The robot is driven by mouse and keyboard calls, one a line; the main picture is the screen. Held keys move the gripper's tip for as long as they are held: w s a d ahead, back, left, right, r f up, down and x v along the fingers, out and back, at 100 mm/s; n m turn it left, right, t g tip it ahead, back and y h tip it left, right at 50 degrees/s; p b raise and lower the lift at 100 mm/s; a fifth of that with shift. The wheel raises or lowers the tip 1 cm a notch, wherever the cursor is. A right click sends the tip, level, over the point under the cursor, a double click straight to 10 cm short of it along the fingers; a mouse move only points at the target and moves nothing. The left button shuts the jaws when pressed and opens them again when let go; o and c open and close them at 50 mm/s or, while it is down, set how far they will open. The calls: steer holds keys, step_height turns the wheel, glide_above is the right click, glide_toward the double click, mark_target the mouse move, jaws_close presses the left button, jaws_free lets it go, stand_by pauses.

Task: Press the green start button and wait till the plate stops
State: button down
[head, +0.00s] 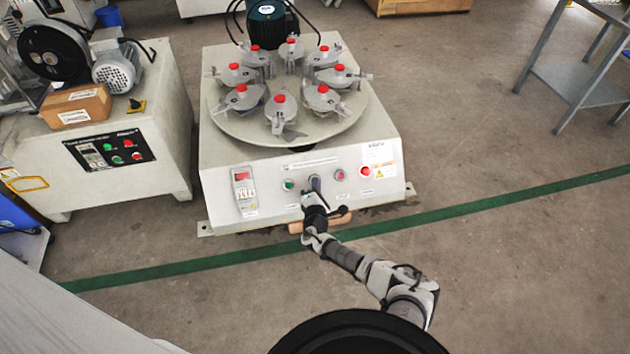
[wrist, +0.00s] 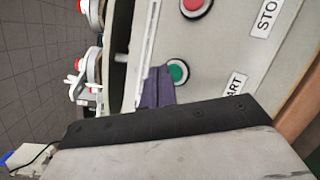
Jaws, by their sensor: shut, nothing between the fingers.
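The white machine (head: 220,165) carries a round grey plate (head: 225,122) with several red-knobbed clamps on top. One frame cannot show whether the plate turns.
Another red button (head: 365,171) sits at the panel's right, and a small red display unit (head: 243,188) at its left. A second machine (head: 150,150) with a cardboard box (head: 76,106) stands at left. A metal table (head: 580,82) is at upper right. The floor at right is clear.

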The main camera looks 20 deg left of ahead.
steer(key=shift+f, duration=0.1)
stand_by(0.3)
steer(key=shift+w+a+f+b, duration=0.2)
steer(key=shift+w+b, duration=0.05)
steer(key=shift+b, duration=0.3)
